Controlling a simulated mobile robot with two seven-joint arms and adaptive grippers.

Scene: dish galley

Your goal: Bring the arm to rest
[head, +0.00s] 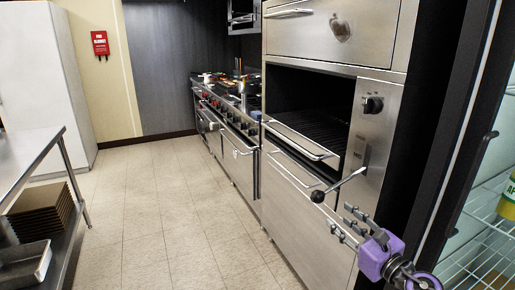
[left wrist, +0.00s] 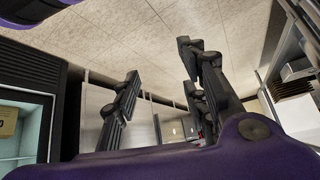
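My right gripper (head: 345,222) is at the lower right of the head view, at the end of my purple arm. Its fingers are spread with a gap between them, and I see nothing held. It shows in front of the steel oven's lower front, just below a lever with a black knob (head: 318,196). Whether it touches the oven I cannot tell. My left gripper (left wrist: 158,65) shows only in the left wrist view.
A steel oven (head: 311,218) with an open rack bay stands at right, with a range (head: 228,120) beyond it. A glass-doored fridge with wire shelves (head: 480,235) is at far right. A steel table (head: 35,150) with stacked trays (head: 42,208) is at left. The tiled floor (head: 150,215) between is clear.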

